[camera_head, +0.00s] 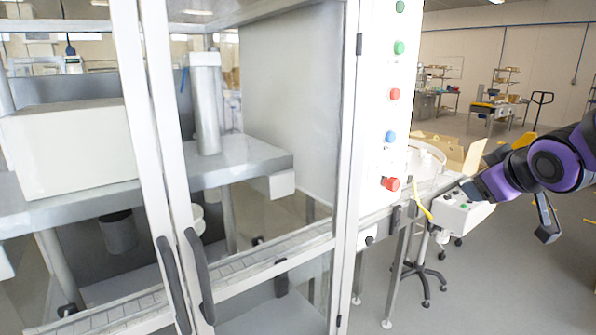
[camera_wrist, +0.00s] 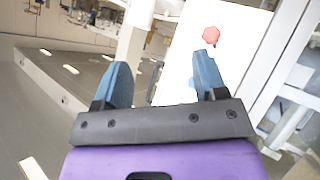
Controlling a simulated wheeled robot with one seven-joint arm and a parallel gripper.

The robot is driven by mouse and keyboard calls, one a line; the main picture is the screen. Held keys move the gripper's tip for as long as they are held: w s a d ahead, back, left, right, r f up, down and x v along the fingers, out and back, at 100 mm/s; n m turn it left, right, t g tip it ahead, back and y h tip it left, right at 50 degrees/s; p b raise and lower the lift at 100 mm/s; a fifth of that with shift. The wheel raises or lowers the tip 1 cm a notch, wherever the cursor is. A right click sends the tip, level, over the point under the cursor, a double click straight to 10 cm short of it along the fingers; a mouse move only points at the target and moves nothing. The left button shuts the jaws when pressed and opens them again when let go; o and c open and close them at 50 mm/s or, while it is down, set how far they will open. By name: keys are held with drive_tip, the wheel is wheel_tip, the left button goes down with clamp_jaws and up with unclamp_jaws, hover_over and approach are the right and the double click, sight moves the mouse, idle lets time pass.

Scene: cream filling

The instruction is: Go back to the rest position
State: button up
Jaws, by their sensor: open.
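My gripper (camera_wrist: 158,68) shows in the wrist view with its two blue-grey fingers spread apart and nothing between them. A white panel with a red knob (camera_wrist: 211,35) lies beyond the right finger, and I see no contact with it. In the head view my purple and black arm reaches in from the right edge, close to a small white control box (camera_head: 465,213). The fingertips are hard to make out there.
A glass-doored machine (camera_head: 345,200) fills the left and middle of the head view. Its white panel carries green, blue and red buttons (camera_head: 391,184). A stool base (camera_head: 425,275) stands on the floor below. Open floor (camera_head: 510,290) lies at the lower right; benches stand far behind.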

drive_tip(key=s+a+m+g, duration=0.2)
drive_tip(key=s+g, duration=0.1)
drive_tip(key=s, duration=0.7)
drive_tip(key=s+a+m+g, duration=0.2)
drive_tip(key=s+m+g, duration=0.1)
drive_tip(key=s, duration=0.7)
drive_tip(key=shift+a+r+y, duration=0.3)
drive_tip(key=shift+r+y, duration=0.1)
drive_tip(key=shift+r, duration=0.05)
